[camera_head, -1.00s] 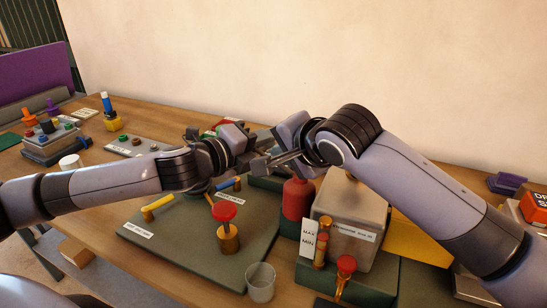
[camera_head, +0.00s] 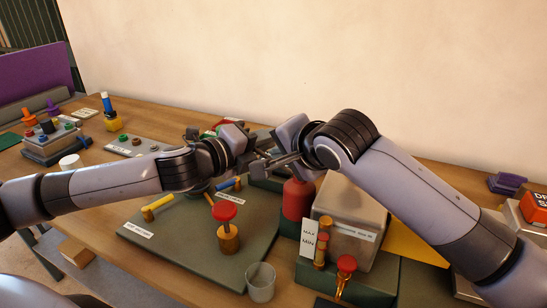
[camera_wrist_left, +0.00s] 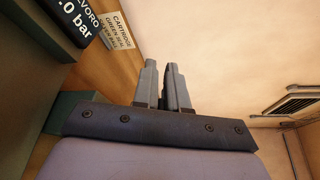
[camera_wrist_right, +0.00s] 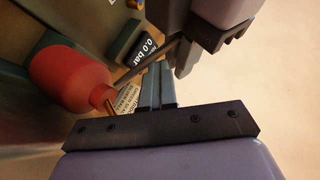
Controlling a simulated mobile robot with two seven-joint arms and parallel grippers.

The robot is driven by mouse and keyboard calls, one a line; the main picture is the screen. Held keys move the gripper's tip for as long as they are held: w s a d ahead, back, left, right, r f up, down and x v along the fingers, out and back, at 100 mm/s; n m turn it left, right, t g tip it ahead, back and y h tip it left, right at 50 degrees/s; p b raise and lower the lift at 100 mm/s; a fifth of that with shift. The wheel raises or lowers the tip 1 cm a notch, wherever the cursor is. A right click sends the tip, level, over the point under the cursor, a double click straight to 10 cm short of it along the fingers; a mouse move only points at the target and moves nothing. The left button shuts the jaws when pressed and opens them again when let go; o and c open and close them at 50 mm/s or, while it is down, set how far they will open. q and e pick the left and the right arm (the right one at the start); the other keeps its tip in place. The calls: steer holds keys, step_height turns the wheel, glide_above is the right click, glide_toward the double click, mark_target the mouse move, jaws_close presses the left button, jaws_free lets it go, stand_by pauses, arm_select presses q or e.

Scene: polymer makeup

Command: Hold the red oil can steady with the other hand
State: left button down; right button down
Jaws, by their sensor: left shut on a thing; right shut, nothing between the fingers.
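The red oil can (camera_head: 298,198) stands upright beside the grey box, its top partly hidden by my right gripper (camera_head: 277,161). The right wrist view shows its red body (camera_wrist_right: 70,78) and narrow neck with a small brass tip. My right gripper is shut and empty, its fingers (camera_wrist_right: 158,75) close beside the neck; I see no grip on the can. My left gripper (camera_wrist_left: 164,68) is shut on a thin dark thing (camera_wrist_left: 166,90). In the right wrist view a dark rod runs from my left gripper towards the can's neck; I cannot tell whether they touch.
A grey box (camera_head: 348,215) with a MAX/MIN label stands right of the can. A red-topped brass valve (camera_head: 226,228) stands on the dark green mat (camera_head: 178,240). A clear cup (camera_head: 261,283) is at the front.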

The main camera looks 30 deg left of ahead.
steer(key=shift+s+a+f+g, duration=0.15)
steer(key=shift+s+a+f, duration=0.05)
steer(key=shift+s+f, duration=0.25)
steer(key=shift+s+a+f+g, duration=0.2)
steer(key=shift+s+f, duration=0.15)
steer(key=shift+f, duration=0.2)
steer(key=shift+r, duration=0.15)
steer(key=shift+s+d+r, duration=0.1)
steer(key=shift+d+r, duration=0.15)
steer(key=shift+r, duration=0.25)
steer(key=shift+d+r, duration=0.25)
steer(key=shift+r, duration=0.2)
steer(key=shift+w+d+r, duration=0.2)
steer(key=shift+d+r, duration=0.15)
steer(key=shift+r, duration=0.45)
steer(key=shift+w+d+r, duration=0.2)
steer(key=shift+d+r, duration=0.1)
steer(key=shift+r, duration=0.55)
steer(key=shift+w+d+r, duration=0.2)
steer(key=shift+d+r, duration=0.15)
steer(key=shift+r, duration=0.45)
steer(key=shift+w+d+r, duration=0.1)
steer(key=shift+w+r, duration=0.05)
